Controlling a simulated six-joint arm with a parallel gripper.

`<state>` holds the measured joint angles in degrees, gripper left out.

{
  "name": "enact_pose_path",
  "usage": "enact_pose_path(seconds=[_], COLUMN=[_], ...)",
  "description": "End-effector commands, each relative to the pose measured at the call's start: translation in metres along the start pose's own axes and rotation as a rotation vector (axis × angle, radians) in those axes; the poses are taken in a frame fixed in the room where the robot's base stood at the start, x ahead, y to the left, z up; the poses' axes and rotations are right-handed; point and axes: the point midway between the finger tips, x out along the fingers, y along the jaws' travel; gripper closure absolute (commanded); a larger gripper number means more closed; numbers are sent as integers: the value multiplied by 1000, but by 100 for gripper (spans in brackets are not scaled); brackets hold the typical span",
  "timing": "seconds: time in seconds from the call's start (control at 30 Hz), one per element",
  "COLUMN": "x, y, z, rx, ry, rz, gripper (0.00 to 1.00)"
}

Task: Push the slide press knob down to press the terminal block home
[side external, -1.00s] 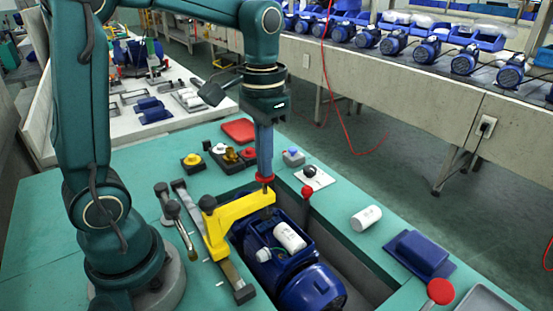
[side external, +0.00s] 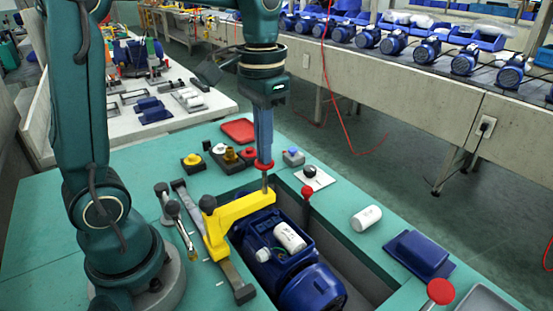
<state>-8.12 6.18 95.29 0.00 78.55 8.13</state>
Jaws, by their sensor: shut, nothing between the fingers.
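The yellow slide press (side external: 240,212) reaches over the open box of a blue motor (side external: 312,285) in the table recess. Its red knob (side external: 264,166) stands on a thin upright rod at the end of the yellow arm, with a length of rod showing between them. My gripper (side external: 264,157) is shut, pointing straight down, with its tips at the top of the knob; I cannot tell whether they touch. A white cylinder (side external: 290,237) lies in the motor's box, with a small pale part (side external: 264,255) beside it. I cannot make out the terminal block.
A red-balled lever (side external: 307,191) stands right of the press, and metal levers (side external: 177,215) stand to its left. A white cylinder (side external: 366,218), a blue cover (side external: 417,254) and a red knob (side external: 440,291) are on the table's right. Small buttons (side external: 193,162) sit behind.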

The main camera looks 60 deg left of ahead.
Motion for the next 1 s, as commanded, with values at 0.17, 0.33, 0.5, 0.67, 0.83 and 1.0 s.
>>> enact_pose_path(seconds=[0.17, 0.33, 0.5, 0.67, 0.83, 1.0], x=[-8, -11, -24, -39, -54, -60], y=[0, 0, 0, 0, 0, 0], z=[-1, 0, -1, -1, -1, 0], rx=[0, 0, 0, 0, 0, 0], ry=[2, 1, 4, 4, 2, 1], rz=[0, 0, -1, -1, 0, 0], gripper=[100, 100, 100, 100, 100, 100])
